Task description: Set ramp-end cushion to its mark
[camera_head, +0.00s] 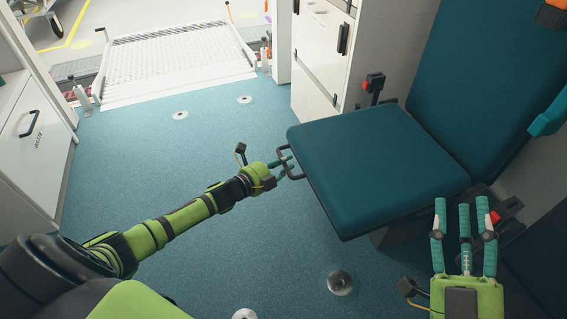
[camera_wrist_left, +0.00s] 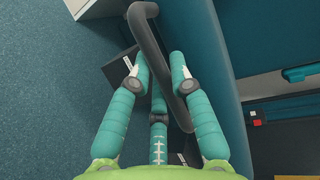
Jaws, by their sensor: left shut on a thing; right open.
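The teal seat cushion (camera_head: 372,168) lies level in front of its upright teal backrest (camera_head: 480,75). A dark handle bar (camera_head: 281,152) stands out from its left edge. My left gripper (camera_head: 286,166) is shut on this handle. In the left wrist view its fingers (camera_wrist_left: 162,78) close around the dark bar (camera_wrist_left: 148,28), beside the cushion's edge (camera_wrist_left: 212,60). My right gripper (camera_head: 463,212) is open and empty, near the cushion's front right corner. I cannot make out a mark for the cushion.
A red-knobbed lever (camera_head: 374,83) stands behind the cushion. A white cabinet (camera_head: 318,50) is at the back and another cabinet (camera_head: 33,135) at the left. The blue floor (camera_head: 150,165) is mostly clear, with several round metal discs. The ramp (camera_head: 178,62) lies beyond.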

